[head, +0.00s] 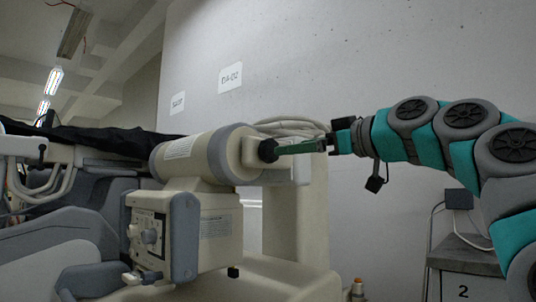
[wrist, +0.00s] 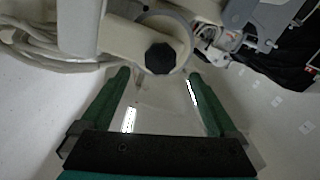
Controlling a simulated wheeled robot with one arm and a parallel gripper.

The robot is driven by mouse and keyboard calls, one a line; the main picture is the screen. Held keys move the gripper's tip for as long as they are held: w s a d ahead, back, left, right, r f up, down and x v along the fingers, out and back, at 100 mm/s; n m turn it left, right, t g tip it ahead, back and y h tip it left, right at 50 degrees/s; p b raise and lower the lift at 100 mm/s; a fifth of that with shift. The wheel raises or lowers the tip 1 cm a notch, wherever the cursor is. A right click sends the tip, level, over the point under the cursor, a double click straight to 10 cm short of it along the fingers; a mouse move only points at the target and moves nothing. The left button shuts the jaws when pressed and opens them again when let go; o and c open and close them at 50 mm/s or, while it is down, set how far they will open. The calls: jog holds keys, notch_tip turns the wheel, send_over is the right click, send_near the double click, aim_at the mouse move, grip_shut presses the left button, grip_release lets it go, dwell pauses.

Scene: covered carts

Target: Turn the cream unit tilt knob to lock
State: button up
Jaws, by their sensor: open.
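The cream unit (head: 207,154) has a thick cylinder with a grey band. A black faceted knob (head: 268,150) sticks out of its right end. In the wrist view the black knob (wrist: 160,58) is ahead, between the lines of the two fingers and slightly beyond their tips. My gripper (head: 283,149) comes in level from the right with its green fingers pointing at the knob. In the wrist view my gripper (wrist: 159,75) is open and empty, with a finger on each side. I cannot tell whether a fingertip touches the knob. No lock marking is readable.
A control box (head: 150,237) with small knobs hangs below the cylinder. Pale coiled cables (head: 292,128) lie behind the cylinder end. A cream column (head: 300,225) stands below the knob. A black cover (head: 90,140) lies at left. A grey stand marked 2 (head: 463,255) is at lower right.

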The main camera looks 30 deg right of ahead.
aim_at(270, 150)
jog(key=x, duration=0.7)
jog(key=shift+w+a+f, duration=0.1)
jog(key=shift+w, duration=0.2)
jog(key=shift+c, duration=0.3)
jog(key=c, duration=1.3)
